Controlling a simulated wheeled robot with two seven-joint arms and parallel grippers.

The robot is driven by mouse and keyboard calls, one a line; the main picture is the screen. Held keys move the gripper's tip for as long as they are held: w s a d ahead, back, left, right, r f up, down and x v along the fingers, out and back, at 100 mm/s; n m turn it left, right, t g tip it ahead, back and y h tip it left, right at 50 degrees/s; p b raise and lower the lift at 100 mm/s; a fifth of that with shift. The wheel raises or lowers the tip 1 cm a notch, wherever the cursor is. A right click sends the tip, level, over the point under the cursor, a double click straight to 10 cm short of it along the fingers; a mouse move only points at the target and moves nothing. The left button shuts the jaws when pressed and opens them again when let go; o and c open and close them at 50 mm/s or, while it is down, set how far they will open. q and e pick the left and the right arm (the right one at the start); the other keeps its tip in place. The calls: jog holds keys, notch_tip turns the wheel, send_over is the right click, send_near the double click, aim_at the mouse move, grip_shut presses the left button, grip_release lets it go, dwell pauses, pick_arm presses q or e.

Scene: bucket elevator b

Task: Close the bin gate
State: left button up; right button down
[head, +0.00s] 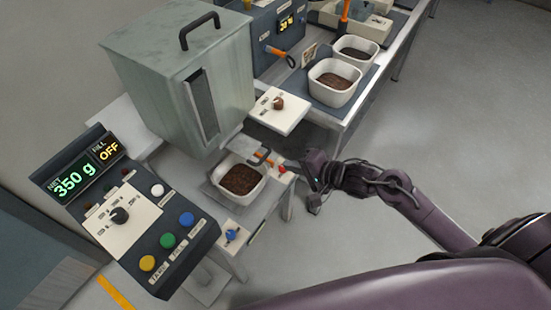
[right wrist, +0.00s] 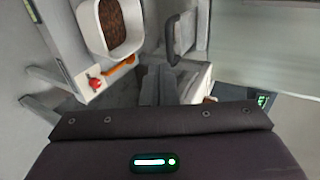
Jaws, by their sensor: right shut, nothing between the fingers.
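The grey-green bin (head: 170,95) stands left of centre in the head view, with a dark handle on its lid. A dark loop handle (right wrist: 181,36) also shows in the right wrist view. My left gripper is not in view.
A white tub (head: 240,180) of brown granules sits below the bin. An orange lever (head: 268,158) and red knob (head: 282,169) are close to my right gripper. A control panel (head: 125,215) reading 350 g and OFF stands at left. Open floor lies at right.

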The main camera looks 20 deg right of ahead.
aim_at(253, 150)
jog(key=r+x, duration=0.1)
jog(key=x, duration=0.5)
jog(key=shift+w+a+p, duration=0.15)
jog(key=shift+w+p, duration=0.1)
jog(key=shift+p, duration=0.2)
jog(key=shift+w+a+r, duration=0.1)
jog(key=shift+w+a, duration=0.1)
jog(key=shift+w, duration=0.05)
jog(key=w+a, duration=0.1)
jog(key=w+a+p, duration=0.1)
jog(key=w+a, duration=0.1)
jog(key=shift+w, duration=0.35)
jog(key=shift+s+d, duration=0.1)
